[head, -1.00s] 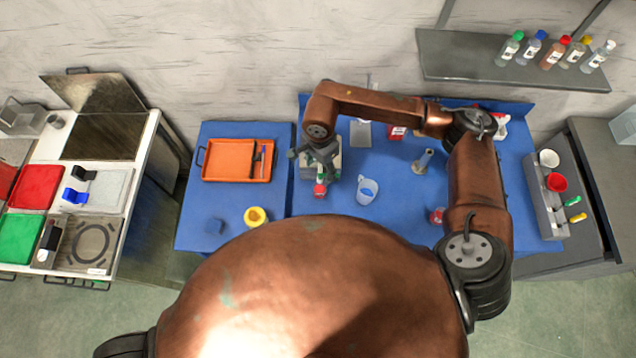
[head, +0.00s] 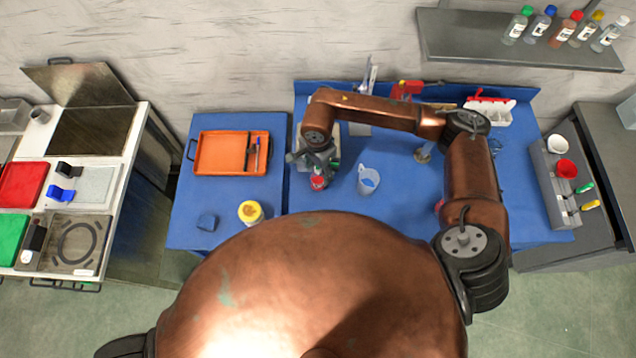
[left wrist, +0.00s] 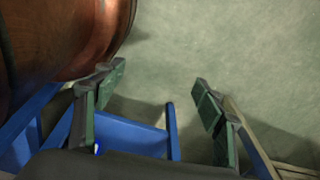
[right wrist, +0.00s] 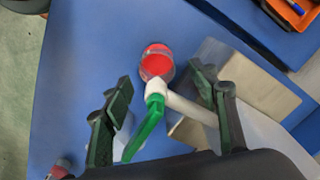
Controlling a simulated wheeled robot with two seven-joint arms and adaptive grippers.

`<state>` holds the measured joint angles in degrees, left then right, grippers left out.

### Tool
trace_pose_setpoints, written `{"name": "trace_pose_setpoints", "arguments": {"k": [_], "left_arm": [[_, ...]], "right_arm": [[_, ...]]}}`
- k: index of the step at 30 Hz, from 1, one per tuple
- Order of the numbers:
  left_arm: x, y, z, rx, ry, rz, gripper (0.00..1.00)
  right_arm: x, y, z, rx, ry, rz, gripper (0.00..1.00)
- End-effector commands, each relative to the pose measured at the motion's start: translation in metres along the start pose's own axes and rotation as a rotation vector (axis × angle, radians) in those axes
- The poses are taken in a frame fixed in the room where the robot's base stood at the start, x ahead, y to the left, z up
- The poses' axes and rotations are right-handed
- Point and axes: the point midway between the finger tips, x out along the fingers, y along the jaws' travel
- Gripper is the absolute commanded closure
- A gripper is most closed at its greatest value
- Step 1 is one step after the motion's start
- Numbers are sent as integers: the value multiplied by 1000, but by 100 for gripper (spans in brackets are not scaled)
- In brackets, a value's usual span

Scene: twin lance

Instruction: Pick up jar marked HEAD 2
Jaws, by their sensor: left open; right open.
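A small jar with a red top (head: 318,183) stands on the blue table just in front of my right gripper (head: 317,158). In the right wrist view the red-topped jar (right wrist: 157,62) lies beyond and between the open fingers of my right gripper (right wrist: 163,88), apart from both. A white-and-green object (right wrist: 155,95) overlaps its near edge. I cannot read any label, so I cannot tell whether this jar is marked HEAD 2. My left gripper (left wrist: 158,85) is open and empty over the floor, beside a blue surface; the head view does not show it.
A clear beaker (head: 368,181) stands right of the jar. A yellow-topped jar (head: 250,212) and an orange tray (head: 217,160) are at the left. My right arm hides part of the table. A grey rack with cups (head: 545,180) is at the right.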

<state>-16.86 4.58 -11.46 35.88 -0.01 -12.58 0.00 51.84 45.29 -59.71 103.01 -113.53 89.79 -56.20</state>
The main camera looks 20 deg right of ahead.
Motion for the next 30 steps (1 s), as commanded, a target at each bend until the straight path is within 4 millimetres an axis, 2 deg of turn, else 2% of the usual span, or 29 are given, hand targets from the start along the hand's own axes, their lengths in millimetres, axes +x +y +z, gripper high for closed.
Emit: {"name": "trace_pose_setpoints", "arguments": {"k": [5,9,18,30], "left_arm": [[-14,0,4,-1,-6,0,36],[-16,0,8,-2,-11,0,36],[-16,0,9,-2,-13,0,36],[-16,0,7,-1,-11,0,36]], "right_arm": [[24,4,3,1,-3,5,46],[42,3,2,0,-1,2,46],[49,2,2,-1,0,1,46],[48,2,2,-1,0,1,73]]}}
